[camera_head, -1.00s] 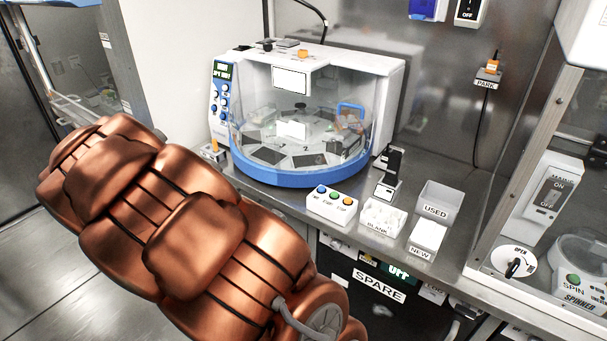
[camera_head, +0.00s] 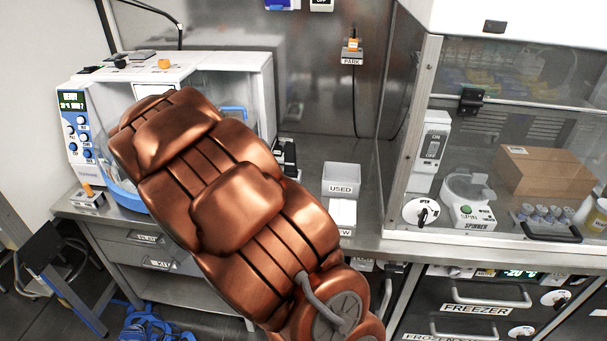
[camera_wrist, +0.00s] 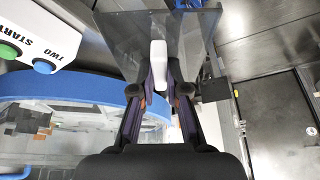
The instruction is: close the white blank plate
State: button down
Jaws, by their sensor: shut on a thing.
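A plain white plate (camera_head: 152,89) sits on the clear front of the white and blue machine (camera_head: 225,66), near its top, partly hidden by my arm in the head view. My gripper (camera_wrist: 159,88) shows in the wrist view, shut on a narrow white piece (camera_wrist: 158,58) that sticks out between the fingertips. A smoky see-through panel (camera_wrist: 120,40) lies around this piece. I cannot tell whether the white piece is the plate seen edge-on. My gripper is hidden behind my arm in the head view.
The machine's blue rim (camera_wrist: 75,88) runs close to the left of my gripper. A white button box (camera_wrist: 40,38) is at upper left. The USED bin (camera_head: 341,180) stands on the bench right of my arm. A glass-fronted cabinet (camera_head: 520,150) is further right.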

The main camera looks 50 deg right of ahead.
jog(key=d+n, duration=0.1)
jog(key=d, duration=0.5)
jog(key=d+r+n+y, duration=0.1)
jog(key=d, duration=0.5)
jog(key=d+r+n, duration=0.1)
jog(key=d, duration=0.5)
jog(key=shift+s, duration=0.1)
jog(key=s+d+r+n, duration=0.1)
jog(key=s+d, duration=0.3)
jog(key=d, duration=0.4)
jog(key=s+d+r+n+g+y, duration=0.1)
jog(key=s+d+n, duration=0.1)
jog(key=s+d, duration=0.2)
jog(key=d, duration=0.3)
jog(key=shift+d+r, duration=0.15)
jog(key=shift+d, duration=0.25)
jog(key=shift+s+b, duration=0.15)
jog(key=shift+b, duration=0.7)
jog(key=shift+s+f+b, duration=0.1)
jog(key=shift+f+b, duration=2.5)
jog(key=shift+f, duration=0.35)
jog(key=shift+b, duration=1.7)
